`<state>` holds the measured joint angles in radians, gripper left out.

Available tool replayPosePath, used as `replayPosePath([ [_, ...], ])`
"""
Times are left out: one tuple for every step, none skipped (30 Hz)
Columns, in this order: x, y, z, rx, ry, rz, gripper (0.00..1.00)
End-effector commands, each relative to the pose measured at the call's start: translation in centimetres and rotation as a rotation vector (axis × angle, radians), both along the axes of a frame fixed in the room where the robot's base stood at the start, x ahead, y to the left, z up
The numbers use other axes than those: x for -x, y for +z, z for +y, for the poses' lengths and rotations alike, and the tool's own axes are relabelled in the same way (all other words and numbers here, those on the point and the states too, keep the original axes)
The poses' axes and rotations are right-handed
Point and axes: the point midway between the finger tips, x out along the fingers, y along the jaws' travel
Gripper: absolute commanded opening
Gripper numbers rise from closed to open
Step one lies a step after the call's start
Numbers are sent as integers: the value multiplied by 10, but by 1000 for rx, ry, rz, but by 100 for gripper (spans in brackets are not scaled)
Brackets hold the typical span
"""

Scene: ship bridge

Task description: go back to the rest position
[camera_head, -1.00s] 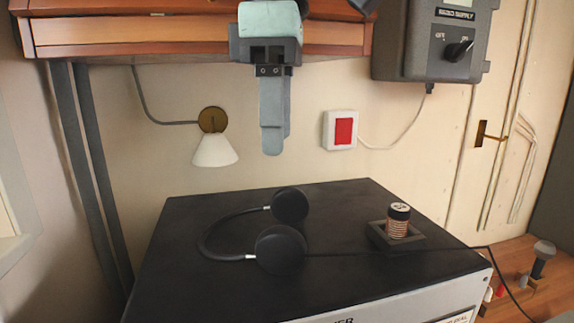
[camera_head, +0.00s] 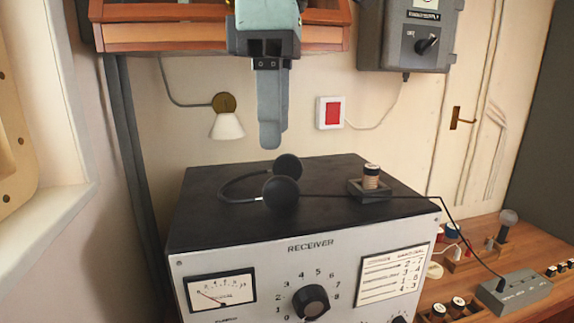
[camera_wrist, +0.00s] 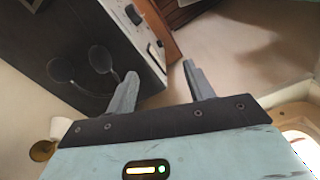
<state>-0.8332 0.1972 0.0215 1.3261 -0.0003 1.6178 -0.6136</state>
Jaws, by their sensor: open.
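My gripper (camera_head: 271,138) hangs fingers-down in the head view, in front of the wall and above the back of the receiver cabinet. In the wrist view its two fingers (camera_wrist: 160,84) are spread apart with nothing between them. No object touches it in either view. Headphones (camera_head: 281,192) lie on the black top of the receiver (camera_head: 215,228), below the fingers in the head view. They also show in the wrist view (camera_wrist: 62,69), to the left of the fingers.
A small copper coil (camera_head: 371,176) sits in a dark holder on the receiver. A wall lamp (camera_head: 227,126), a red-and-white switch (camera_head: 331,112) and a grey control box (camera_head: 410,40) are on the wall. A wooden shelf (camera_head: 165,35) is behind my arm. A wooden desk stands at right.

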Motion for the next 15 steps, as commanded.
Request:
replayPosePath([
  [0, -8, -2, 1, -9, 4, 53],
  [0, -12, -2, -2, -15, 5, 53],
  [1, -16, -3, -4, -25, 6, 53],
  [1, -20, -4, -4, -32, 8, 53],
  [1, -23, -5, -7, -38, 8, 53],
  [2, -29, -5, -9, -47, 10, 53],
  [2, -33, -6, -10, -54, 11, 53],
  [3, -38, -7, -12, -63, 12, 53],
  [4, -44, -8, -15, -75, 15, 53],
  [4, -50, -10, -16, -85, 17, 53],
  [5, -56, -11, -18, -96, 18, 53],
  [6, -65, -13, -20, -112, 20, 53],
  [7, -73, -15, -21, -125, 22, 53],
  [9, -80, -16, -25, -138, 24, 53],
  [11, -91, -19, -27, -158, 27, 53],
])
